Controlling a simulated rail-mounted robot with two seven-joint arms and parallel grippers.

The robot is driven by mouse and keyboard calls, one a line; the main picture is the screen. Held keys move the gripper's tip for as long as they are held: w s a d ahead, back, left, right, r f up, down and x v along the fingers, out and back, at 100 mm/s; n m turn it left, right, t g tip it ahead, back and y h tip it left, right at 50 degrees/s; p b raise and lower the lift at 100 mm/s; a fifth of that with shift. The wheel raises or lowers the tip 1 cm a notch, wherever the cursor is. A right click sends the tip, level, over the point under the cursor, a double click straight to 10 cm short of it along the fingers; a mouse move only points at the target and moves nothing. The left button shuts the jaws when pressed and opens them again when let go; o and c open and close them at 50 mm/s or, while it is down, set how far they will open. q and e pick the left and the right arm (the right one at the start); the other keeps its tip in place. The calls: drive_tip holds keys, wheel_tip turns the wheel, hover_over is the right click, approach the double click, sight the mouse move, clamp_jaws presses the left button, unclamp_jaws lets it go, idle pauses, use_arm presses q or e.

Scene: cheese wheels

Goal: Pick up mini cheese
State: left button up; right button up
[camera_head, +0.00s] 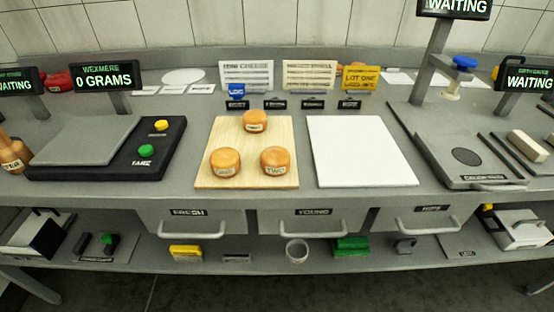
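Three small orange cheese wheels sit on a light wooden board (250,182) in the middle of the counter. The back cheese (255,118) has a label too small to read surely. The front left cheese (225,158) has a small label, also hard to read. The front right cheese (274,156) has a label that seems to read "TWO". The three stand flat and apart from each other. Neither of my grippers shows in the view.
Left of the board is a scale (88,140) with a display (107,77) reading "0 GRAMS". A clear white sheet (360,152) lies to the right, then a grey device (465,155). Signs (246,75) stand behind. Drawers (305,220) and a lower shelf are below.

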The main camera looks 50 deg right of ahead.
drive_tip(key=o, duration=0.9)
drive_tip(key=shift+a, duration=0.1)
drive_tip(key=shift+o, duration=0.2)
